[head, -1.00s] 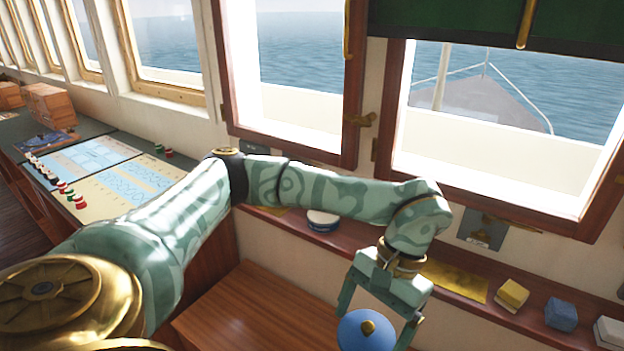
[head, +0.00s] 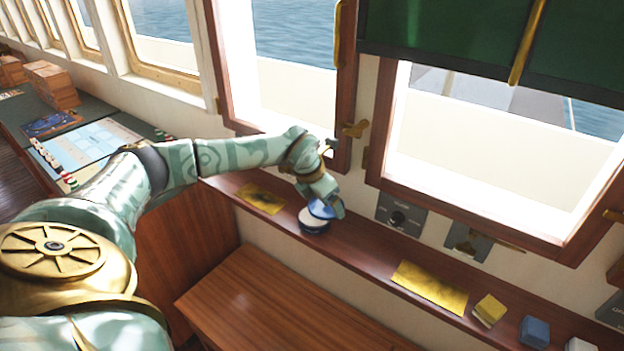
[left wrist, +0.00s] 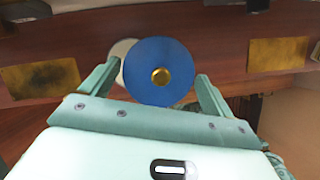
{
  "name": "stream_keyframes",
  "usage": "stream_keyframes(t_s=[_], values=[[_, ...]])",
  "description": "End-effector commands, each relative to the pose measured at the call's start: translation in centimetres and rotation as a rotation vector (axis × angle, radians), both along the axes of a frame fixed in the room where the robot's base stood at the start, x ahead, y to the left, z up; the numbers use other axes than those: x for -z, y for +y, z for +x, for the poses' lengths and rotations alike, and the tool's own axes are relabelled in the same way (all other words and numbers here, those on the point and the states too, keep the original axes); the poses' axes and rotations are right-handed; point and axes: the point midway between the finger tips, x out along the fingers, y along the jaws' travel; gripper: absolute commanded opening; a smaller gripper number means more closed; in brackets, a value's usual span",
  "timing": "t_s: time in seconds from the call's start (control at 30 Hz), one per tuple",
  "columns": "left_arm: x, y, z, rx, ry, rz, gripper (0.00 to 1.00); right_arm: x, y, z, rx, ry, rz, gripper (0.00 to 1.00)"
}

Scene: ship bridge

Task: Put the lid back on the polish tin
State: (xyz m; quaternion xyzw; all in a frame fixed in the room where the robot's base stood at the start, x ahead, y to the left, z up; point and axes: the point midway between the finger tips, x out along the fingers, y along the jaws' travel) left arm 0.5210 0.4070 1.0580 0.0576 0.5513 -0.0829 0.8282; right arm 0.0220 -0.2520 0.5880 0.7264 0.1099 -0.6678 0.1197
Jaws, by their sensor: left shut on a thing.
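The blue lid (left wrist: 142,88) has a brass knob and fills the gap between my left gripper's (left wrist: 158,78) fingers. In the head view my left gripper (head: 325,203) is at the window ledge, and a strip of the blue lid (head: 319,210) shows under it. The polish tin (head: 313,223), white above with a dark blue base, stands on the ledge just below the lid. In the left wrist view the tin's pale top (left wrist: 121,50) shows past the lid's left edge, so the two are not lined up there. Whether they touch is unclear. My right gripper is not in view.
The narrow wooden ledge (head: 362,258) runs under the windows. A yellow block (head: 489,310) and a blue block (head: 535,331) are further right. A wooden bench (head: 270,300) is below.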

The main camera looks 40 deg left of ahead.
Motion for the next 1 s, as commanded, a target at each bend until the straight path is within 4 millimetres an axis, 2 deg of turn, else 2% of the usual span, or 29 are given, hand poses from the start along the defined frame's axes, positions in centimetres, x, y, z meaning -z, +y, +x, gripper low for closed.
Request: stream_keyframes(t_s=[0.1,0.27,0.47,0.8,1.0], values=[[-0.8,2.5,0.5,-0.212,0.000,0.000,0.62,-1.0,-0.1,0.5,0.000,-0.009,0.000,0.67],[-0.9,4.2,0.8,-0.358,0.001,-0.002,0.62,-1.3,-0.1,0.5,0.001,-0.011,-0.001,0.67],[0.2,4.4,0.8,-0.376,0.003,-0.003,0.62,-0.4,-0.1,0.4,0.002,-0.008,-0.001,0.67],[3.8,4.3,0.7,-0.373,0.006,-0.003,0.62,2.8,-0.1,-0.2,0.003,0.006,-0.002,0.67],[5.3,4.3,0.7,-0.373,0.004,-0.003,0.62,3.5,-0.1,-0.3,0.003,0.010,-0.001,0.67]])
